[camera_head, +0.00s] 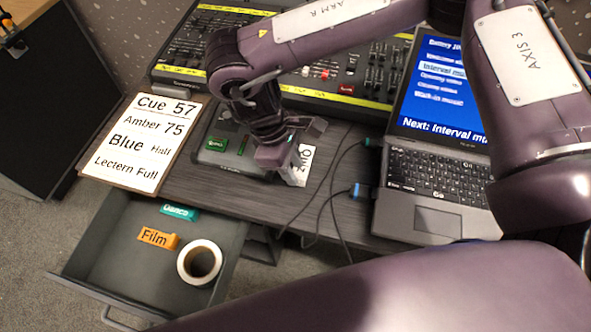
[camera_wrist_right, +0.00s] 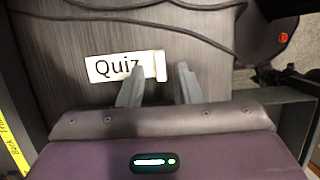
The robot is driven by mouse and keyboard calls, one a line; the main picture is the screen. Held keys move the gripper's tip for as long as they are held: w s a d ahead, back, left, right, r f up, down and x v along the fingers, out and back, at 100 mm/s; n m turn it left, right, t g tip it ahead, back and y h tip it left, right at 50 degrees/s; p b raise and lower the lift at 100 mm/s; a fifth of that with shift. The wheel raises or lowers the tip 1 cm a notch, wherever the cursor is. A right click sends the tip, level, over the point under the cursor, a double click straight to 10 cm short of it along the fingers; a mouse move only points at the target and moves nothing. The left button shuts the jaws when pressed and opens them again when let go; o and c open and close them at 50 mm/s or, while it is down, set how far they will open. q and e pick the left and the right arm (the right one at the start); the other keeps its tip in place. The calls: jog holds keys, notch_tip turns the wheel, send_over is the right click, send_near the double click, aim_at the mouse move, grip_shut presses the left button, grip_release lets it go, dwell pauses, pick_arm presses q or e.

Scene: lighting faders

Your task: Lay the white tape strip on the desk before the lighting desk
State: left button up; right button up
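The white tape strip, marked "Quiz" in the right wrist view (camera_wrist_right: 112,66), lies on the grey wood-grain desk (camera_wrist_right: 75,105). Its right end has a small pale piece that looks raised or folded. In the head view the strip (camera_head: 306,158) is partly hidden by my right gripper (camera_head: 296,172). The lighting desk (camera_head: 330,98), with faders and yellow label strips, stands behind it. In the wrist view my right gripper (camera_wrist_right: 160,70) is open, its fingers apart, with the strip's right end between the tips. I cannot tell whether they touch it. My left gripper is not in view.
A laptop (camera_head: 440,222) stands at right, with cables (camera_head: 330,195) trailing beside the strip. A cue sheet (camera_head: 143,140) and dark tray with a green label (camera_head: 215,144) are at left. The open drawer (camera_head: 110,255) holds "Film" (camera_head: 157,238) and teal (camera_head: 179,211) pieces and a tape roll (camera_head: 186,262).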

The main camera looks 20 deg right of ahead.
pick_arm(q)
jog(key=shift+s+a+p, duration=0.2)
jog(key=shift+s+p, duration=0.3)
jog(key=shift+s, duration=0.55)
pick_arm(e)
jog(key=v, duration=0.9)
jog(key=shift+r, duration=0.35)
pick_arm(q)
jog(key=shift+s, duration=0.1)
